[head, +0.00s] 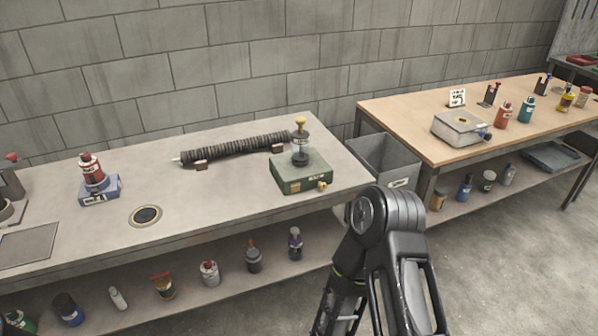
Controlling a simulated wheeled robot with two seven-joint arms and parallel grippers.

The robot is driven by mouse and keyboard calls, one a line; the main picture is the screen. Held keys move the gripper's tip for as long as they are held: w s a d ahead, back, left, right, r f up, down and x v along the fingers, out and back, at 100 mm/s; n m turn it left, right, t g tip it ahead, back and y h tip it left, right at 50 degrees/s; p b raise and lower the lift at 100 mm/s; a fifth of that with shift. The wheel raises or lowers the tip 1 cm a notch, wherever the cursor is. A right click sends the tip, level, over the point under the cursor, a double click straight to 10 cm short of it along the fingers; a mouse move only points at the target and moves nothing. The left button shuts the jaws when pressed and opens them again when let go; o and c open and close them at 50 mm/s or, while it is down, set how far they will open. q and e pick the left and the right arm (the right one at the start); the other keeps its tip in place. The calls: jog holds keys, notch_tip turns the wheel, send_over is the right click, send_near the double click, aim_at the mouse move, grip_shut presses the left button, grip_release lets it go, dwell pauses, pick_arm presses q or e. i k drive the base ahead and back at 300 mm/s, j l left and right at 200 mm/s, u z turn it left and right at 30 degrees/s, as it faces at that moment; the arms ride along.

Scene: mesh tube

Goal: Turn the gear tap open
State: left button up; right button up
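No thing here is plainly marked as the gear tap, and I cannot tell for sure which one it is. A green box (301,176) stands near the right end of the grey workbench, with a dark upright post (300,148) topped by a yellow knob (300,121). A small yellow fitting (322,185) sits low on the box's front. Neither gripper is in view; only a black bent link of my arm shows at the bottom, right of centre.
A dark ribbed tube (237,148) lies behind the green box. A red bottle on a blue block (99,191) stands at left, near a round dark-centred disc (145,215). A grey bin (383,160) fills the gap between the tables. Bottles stand on the lower shelves. Floor is clear at lower right.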

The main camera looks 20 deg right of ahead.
aim_at(323, 186)
jog(key=l+u, duration=0.3)
jog(key=u, duration=0.35)
jog(key=l+u, duration=0.1)
jog(key=l, duration=0.4)
jog(key=k+l+u, duration=0.1)
jog(key=l, duration=0.4)
jog(key=l+u, duration=0.1)
jog(key=l, duration=0.35)
jog(key=k+l+u, duration=0.15)
jog(key=l, duration=0.35)
jog(key=k+l+u, duration=0.1)
jog(key=l, duration=0.4)
jog(key=k+l, duration=0.1)
jog(key=l, duration=0.35)
jog(key=k+l, duration=0.1)
jog(key=l, duration=0.4)
jog(key=k+l, duration=0.15)
jog(key=l, duration=0.3)
